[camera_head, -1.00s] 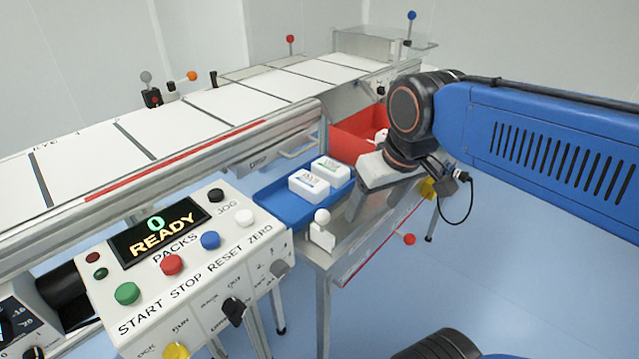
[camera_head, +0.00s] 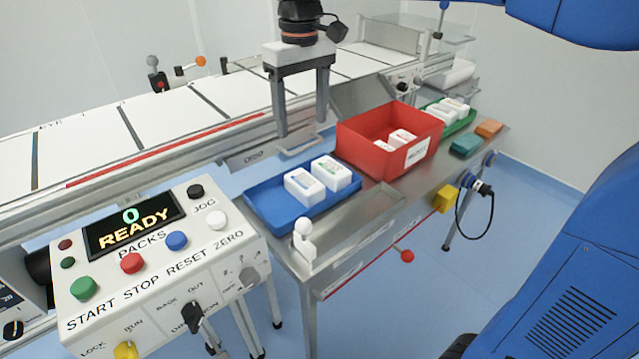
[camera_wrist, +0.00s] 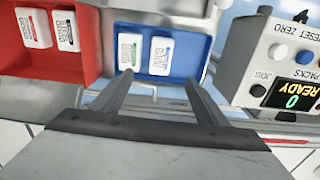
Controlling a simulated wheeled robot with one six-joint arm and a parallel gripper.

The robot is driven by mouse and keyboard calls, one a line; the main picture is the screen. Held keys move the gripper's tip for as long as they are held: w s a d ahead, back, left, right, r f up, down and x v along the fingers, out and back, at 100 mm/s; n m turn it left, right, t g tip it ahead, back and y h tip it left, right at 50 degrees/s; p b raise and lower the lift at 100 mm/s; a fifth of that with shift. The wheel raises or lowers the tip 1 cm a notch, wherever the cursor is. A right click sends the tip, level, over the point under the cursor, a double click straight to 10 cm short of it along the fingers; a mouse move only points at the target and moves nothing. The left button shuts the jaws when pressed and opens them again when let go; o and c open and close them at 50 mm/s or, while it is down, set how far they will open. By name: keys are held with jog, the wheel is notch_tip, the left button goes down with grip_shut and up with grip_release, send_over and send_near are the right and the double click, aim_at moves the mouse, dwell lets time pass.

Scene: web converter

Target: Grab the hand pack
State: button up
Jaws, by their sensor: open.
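Two white packs stand side by side in the blue tray (camera_head: 262,208) at the near end of the steel table: a left pack (camera_head: 304,187) and a right pack (camera_head: 332,173). In the wrist view they show as one with a blue-marked label (camera_wrist: 160,56) and one with a green-marked label (camera_wrist: 130,51). No pack in view is readably marked as the hand pack. My gripper (camera_head: 302,128) points down, open and empty, above and behind the blue tray, near the conveyor edge. In the wrist view its fingers (camera_wrist: 158,82) are spread and apart from both packs.
A red bin (camera_head: 365,155) with white packs stands right of the blue tray. A green tray (camera_head: 466,125) and teal and orange items (camera_head: 466,145) lie beyond. The conveyor (camera_head: 85,150) runs behind. The control panel (camera_head: 150,270) and a white knobbed fixture (camera_head: 303,245) stand nearer.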

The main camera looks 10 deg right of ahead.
send_near(303, 179)
notch_tip(303, 179, down, 10)
jog(key=shift+w+a+f, duration=0.1)
jog(key=shift+f, duration=0.1)
dwell(0.7)
jog(key=c, duration=1.2)
